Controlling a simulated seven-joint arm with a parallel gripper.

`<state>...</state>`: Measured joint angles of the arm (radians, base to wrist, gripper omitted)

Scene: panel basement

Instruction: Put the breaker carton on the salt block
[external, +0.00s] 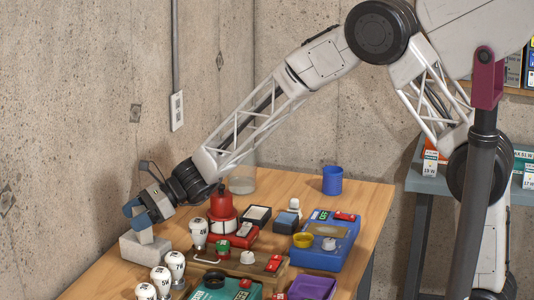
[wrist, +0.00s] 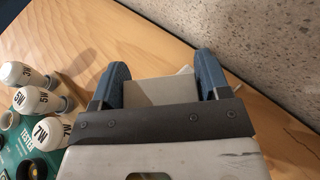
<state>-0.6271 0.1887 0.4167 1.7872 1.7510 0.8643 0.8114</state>
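My gripper (external: 138,212) is at the left end of the table, pointing down over a pale grey block, the salt block (external: 132,249). In the wrist view, my gripper's blue fingers (wrist: 160,85) stand on either side of a plain grey-beige box, which I take to be the breaker carton (wrist: 150,92). The box fills the gap and appears to touch both fingers. In the external view a small part of the carton (external: 146,237) shows below the fingers, directly over the block. Whether it rests on the block or hovers just above cannot be told. Most of the carton is hidden by the fingers.
Several white bulbs (external: 161,278) stand close in front of the block. A blue cup (external: 332,180) stands at the back. Concrete wall is close behind.

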